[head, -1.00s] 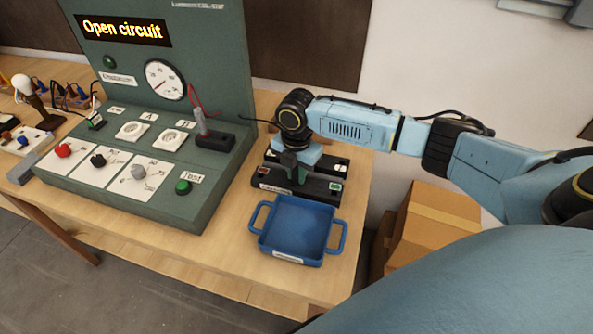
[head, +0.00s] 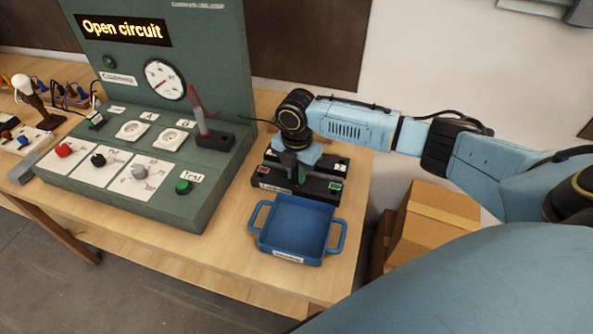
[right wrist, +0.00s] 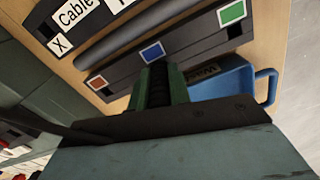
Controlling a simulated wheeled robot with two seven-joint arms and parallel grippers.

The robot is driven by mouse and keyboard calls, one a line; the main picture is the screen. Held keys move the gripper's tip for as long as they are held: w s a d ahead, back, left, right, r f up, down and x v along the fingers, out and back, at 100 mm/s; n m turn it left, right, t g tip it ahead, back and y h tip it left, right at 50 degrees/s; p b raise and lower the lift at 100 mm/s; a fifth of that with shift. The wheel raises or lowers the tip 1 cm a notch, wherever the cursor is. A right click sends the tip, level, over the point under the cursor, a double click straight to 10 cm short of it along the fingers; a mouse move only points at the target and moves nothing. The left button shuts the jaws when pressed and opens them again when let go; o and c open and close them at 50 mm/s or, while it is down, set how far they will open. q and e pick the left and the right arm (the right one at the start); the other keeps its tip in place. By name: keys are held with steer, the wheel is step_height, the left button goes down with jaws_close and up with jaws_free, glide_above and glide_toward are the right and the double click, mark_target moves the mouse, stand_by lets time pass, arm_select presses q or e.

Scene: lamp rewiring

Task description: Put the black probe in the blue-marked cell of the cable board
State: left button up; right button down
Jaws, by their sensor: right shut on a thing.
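My right gripper (head: 297,182) is over the dark cable board (head: 325,188) at the right of the bench. Its green fingers are shut on a black ridged thing, apparently the black probe (right wrist: 158,88). In the right wrist view the board shows a red mark (right wrist: 97,82), a blue mark (right wrist: 152,51) and a green mark (right wrist: 231,13). The held probe appears in line with the blue mark, at the middle of the board's front strip. Its tip is hidden, so I cannot tell whether it is inside the cell. My left gripper is not in view.
A blue tray (head: 290,250) with two handles stands just in front of the board. The green test panel (head: 160,200) is to the left, with a red-wired probe (head: 202,124) in a black holder. Its display (head: 122,29) reads "Open circuit". Cardboard boxes (head: 430,225) stand right of the bench.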

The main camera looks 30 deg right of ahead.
steer(key=shift+f, duration=0.35)
steer(key=c, duration=1.2)
jaws_free()
steer(key=shift+c, duration=0.2)
step_height(320, 180, up, 13)
steer(key=shift+r, duration=0.2)
